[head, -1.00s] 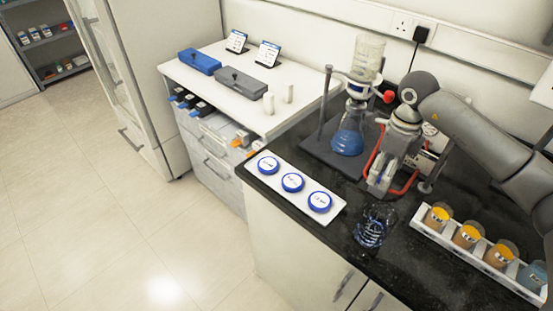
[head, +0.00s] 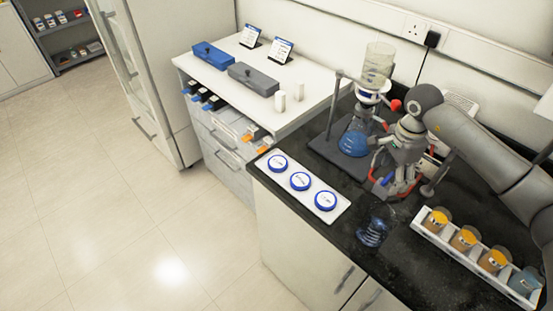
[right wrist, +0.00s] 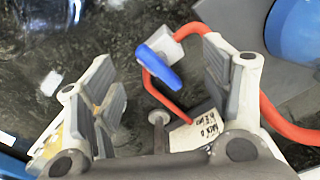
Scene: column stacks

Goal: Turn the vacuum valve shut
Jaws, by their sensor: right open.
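The vacuum valve has a blue lever handle (right wrist: 160,68) on a pale body (right wrist: 164,42) with red hose on it, in the right wrist view. My right gripper (right wrist: 158,78) is open, with one finger on each side of the blue handle and a gap to both. In the head view my right gripper (head: 386,186) points down over the red hose (head: 376,187) beside the flask, and it hides the valve there. A tag with writing (right wrist: 190,134) lies below the handle in the wrist view. My left gripper is out of view.
A flask of blue liquid (head: 355,138) under a funnel stands left of my right gripper. A dark glass (head: 373,228) stands in front of it. A white strip with blue-rimmed discs (head: 313,187) lies left.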

